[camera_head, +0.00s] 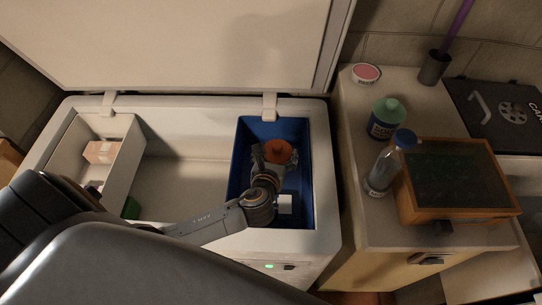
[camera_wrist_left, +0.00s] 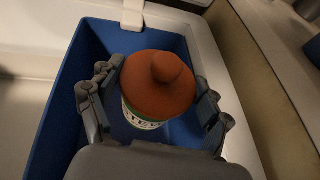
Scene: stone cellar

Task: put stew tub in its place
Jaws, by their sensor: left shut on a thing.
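The stew tub (camera_head: 277,151) has an orange-brown knobbed lid and a white and green label; it also shows in the left wrist view (camera_wrist_left: 158,88). My left gripper (camera_head: 276,163) is shut around the tub, with fingers on both sides of it in the left wrist view (camera_wrist_left: 152,100). The tub is upright or nearly so, inside the outline of the blue bin (camera_head: 243,140) in the open chest freezer (camera_head: 190,110). I cannot tell whether its base touches the bin floor. My right gripper is not in view.
A small white item (camera_head: 285,204) lies in the bin. A side compartment at left holds a cardboard box (camera_head: 101,151). The freezer's middle is mostly clear. On the counter at right stand a green-capped bottle (camera_head: 384,118), a blue-capped bottle (camera_head: 381,171) and an orange-framed box (camera_head: 458,180).

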